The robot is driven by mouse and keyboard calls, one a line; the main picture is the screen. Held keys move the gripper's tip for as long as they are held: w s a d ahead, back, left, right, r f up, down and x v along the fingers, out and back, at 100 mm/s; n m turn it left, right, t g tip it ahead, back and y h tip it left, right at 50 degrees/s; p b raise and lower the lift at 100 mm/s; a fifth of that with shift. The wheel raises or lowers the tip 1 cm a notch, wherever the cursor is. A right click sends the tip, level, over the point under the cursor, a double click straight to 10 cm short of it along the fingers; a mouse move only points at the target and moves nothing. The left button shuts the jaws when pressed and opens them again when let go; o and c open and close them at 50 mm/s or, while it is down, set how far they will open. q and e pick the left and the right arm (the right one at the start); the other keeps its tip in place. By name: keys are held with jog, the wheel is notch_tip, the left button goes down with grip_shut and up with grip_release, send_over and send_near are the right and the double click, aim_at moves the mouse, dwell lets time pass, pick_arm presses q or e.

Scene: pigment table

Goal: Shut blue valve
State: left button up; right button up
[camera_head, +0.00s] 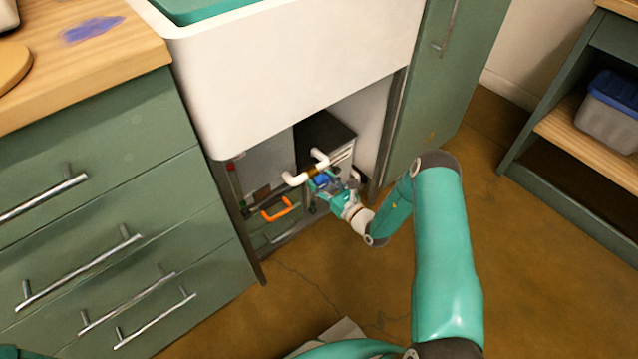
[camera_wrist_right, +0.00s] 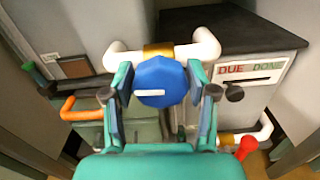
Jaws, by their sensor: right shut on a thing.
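The blue valve (camera_wrist_right: 160,82) is a faceted blue knob with a pale bar on its face, mounted in front of a white pipe with a brass middle (camera_wrist_right: 158,50). In the right wrist view it sits between the two fingers of my right gripper (camera_wrist_right: 161,100), which is shut on it. In the head view the blue valve (camera_head: 322,180) shows small under the sink, with my right gripper (camera_head: 330,190) at it. The pale bar lies about level in the wrist view. My left gripper is not in view.
An orange handle (camera_head: 277,210) is left of the valve. A dark-topped box marked "DUE DONE" (camera_wrist_right: 250,85) stands behind at the right. A red knob (camera_wrist_right: 247,147) is lower right. The white sink (camera_head: 290,75) overhangs the opening, with cabinet sides close by.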

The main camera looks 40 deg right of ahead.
jog(key=m, duration=0.4)
jog(key=shift+p, duration=0.4)
jog(key=m, duration=0.4)
jog(key=shift+d+f+m, duration=0.1)
jog(key=shift+f+m, duration=0.05)
jog(key=shift+m, duration=0.15)
jog(key=m, duration=0.4)
jog(key=shift+d+f+p, duration=0.1)
jog(key=shift+f+p, duration=0.05)
jog(key=shift+p, duration=0.15)
jog(key=shift+f+m, duration=0.1)
jog(key=shift+m, duration=2.1)
jog(key=o, duration=1.1)
jog(key=shift+o, duration=0.2)
